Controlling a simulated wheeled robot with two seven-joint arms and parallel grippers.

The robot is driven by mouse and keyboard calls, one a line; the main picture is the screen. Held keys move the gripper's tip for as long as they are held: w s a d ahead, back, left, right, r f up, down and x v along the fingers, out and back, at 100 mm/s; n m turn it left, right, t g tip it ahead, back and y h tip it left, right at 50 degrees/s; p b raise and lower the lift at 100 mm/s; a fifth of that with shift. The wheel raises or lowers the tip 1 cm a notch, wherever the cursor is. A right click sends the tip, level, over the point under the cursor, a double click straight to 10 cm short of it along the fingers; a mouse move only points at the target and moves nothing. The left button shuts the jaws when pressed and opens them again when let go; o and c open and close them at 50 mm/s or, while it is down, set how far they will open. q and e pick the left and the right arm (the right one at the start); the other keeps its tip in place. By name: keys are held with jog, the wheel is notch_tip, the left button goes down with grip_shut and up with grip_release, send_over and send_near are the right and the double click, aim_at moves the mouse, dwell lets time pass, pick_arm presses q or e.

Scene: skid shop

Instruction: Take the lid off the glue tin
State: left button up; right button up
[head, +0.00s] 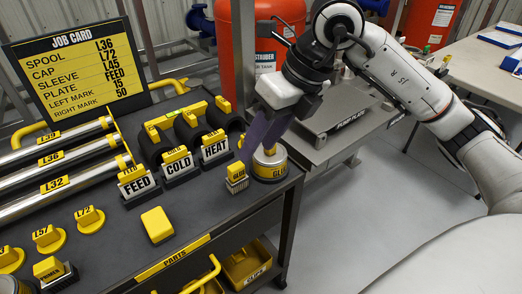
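The glue tin (270,170) stands at the right end of the black cart top. It is a short round tin with a yellow band marked GLUE. The tin is upright on the cart. My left gripper is not in view.
A small labelled brush-like block (237,180) stands just left of the tin. FEED, COLD and HEAT signs (178,163) and black sleeves are further left. A yellow block (157,225) lies near the front edge. A grey plate table (338,120) and red tank (236,40) stand behind.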

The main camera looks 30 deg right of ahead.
jog(key=w+d+h, duration=0.1)
jog(key=d, duration=0.1)
jog(key=w+d+f+m+h, duration=0.1)
jog(key=d, duration=0.1)
jog(key=w+d+f+t, duration=0.1)
jog(key=d, duration=0.1)
jog(key=shift+w+d+h+b, duration=0.15)
jog(key=shift+h+b, duration=0.2)
jog(key=shift+h, duration=0.05)
jog(key=x, duration=0.5)
jog(key=shift+w+d+f, duration=0.2)
jog(key=shift+w+d, duration=0.1)
jog(key=shift+w, duration=0.1)
grip_shut()
